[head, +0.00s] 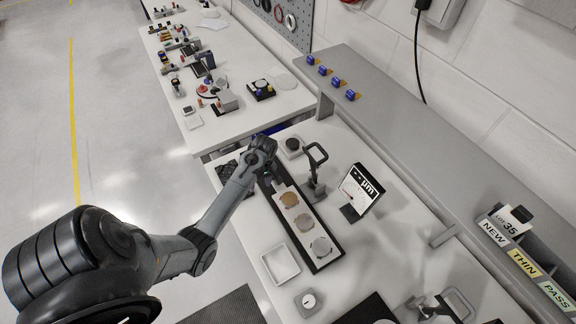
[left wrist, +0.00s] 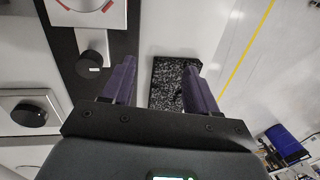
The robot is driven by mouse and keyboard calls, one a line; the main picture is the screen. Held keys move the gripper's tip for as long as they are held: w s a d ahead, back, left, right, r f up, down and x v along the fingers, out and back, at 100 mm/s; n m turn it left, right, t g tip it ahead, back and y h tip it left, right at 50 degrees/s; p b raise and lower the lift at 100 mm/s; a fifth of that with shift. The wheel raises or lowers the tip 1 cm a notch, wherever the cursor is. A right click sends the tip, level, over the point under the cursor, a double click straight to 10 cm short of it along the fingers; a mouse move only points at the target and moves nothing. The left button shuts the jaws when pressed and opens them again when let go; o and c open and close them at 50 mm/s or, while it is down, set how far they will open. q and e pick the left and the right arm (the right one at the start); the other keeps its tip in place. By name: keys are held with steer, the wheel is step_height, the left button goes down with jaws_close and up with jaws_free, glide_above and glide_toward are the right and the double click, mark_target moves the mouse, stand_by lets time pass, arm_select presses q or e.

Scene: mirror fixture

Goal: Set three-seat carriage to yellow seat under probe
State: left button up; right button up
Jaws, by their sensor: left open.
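The carriage (head: 312,232) is a pale plate with three round seats in a row on a black rail (head: 328,262). The seat nearest my left gripper (head: 289,199) looks tan-yellow, the middle one (head: 304,221) duller tan, the far one (head: 320,246) grey. A dark stand with a loop handle (head: 315,172), apparently the probe stand, rises beside the rail; its tip is not clear. My left gripper (head: 262,150) is open and empty near the rail's upper end. In the left wrist view, a black knob (left wrist: 92,62) is left of its fingers (left wrist: 160,85), and the carriage's end (left wrist: 85,12) shows red arcs.
A µm display (head: 361,189) stands right of the rail. A speckled dark pad (left wrist: 172,82) shows between my fingers. A black round piece (head: 292,143) sits near the gripper.

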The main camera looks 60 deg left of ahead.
arm_select(q)
steer(key=w+a+r+t, duration=0.2)
steer(key=w+r, duration=0.3)
steer(key=w, duration=0.3)
steer(key=f, duration=0.9)
steer(key=shift+w+d+f, duration=0.2)
steer(key=shift+w+f, duration=0.05)
steer(key=shift+f, duration=0.15)
steer(key=shift+c, duration=0.4)
jaws_close()
